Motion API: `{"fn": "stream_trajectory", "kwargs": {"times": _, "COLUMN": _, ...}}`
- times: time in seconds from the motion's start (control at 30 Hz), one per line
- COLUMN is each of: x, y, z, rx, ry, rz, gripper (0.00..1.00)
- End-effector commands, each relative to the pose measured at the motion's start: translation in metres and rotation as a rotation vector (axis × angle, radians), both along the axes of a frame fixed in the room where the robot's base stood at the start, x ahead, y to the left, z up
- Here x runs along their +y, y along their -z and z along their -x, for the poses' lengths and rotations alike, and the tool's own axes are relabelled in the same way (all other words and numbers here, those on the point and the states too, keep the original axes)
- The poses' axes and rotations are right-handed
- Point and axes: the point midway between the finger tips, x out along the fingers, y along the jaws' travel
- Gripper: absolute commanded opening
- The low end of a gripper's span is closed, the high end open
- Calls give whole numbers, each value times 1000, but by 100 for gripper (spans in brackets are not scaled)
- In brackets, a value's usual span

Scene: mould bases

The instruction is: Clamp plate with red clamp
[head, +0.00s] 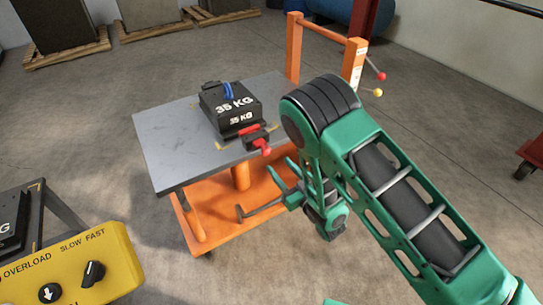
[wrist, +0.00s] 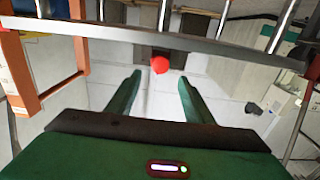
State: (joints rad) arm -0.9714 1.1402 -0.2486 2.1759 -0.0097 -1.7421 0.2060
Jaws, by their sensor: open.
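A black plate block (head: 230,107) marked 35 KG sits on the grey top of an orange cart table (head: 175,135). A red clamp (head: 255,136) with dark jaws is at the block's front side, near the table's front edge. Its round red end also shows in the wrist view (wrist: 160,64), ahead of and between the fingertips. A blue-handled clamp (head: 228,91) is at the block's rear. My green gripper (head: 265,188) is open and empty in front of the table edge, apart from the red clamp. Whether the clamp's jaws press on the block cannot be told.
An orange post frame (head: 294,50) with red and yellow knobs stands at the table's right rear. A yellow control panel (head: 70,265) and another black block (head: 10,225) are at lower left. Loaded pallets (head: 65,48) stand at the back. The floor around the table is open.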

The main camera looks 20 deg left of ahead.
Motion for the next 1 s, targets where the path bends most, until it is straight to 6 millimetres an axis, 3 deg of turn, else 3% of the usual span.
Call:
{"fn": "stream_trajectory", "kwargs": {"times": 0.2, "x": 31, "y": -1, "z": -26, "rx": -1, "ry": 0, "rz": -2, "gripper": 47}}
{"fn": "stream_trajectory", "kwargs": {"times": 0.4, "x": 49, "y": 0, "z": -42, "rx": -1, "ry": 0, "rz": -1, "gripper": 47}}
{"fn": "stream_trajectory", "kwargs": {"times": 0.83, "x": 57, "y": 0, "z": -49, "rx": 1, "ry": 0, "rz": 1, "gripper": 47}}
{"fn": "stream_trajectory", "kwargs": {"times": 0.87, "x": 57, "y": 0, "z": -49, "rx": 1, "ry": 0, "rz": 1, "gripper": 45}}
{"fn": "stream_trajectory", "kwargs": {"times": 1.0, "x": 57, "y": 0, "z": -49, "rx": 1, "ry": 1, "rz": 1, "gripper": 11}}
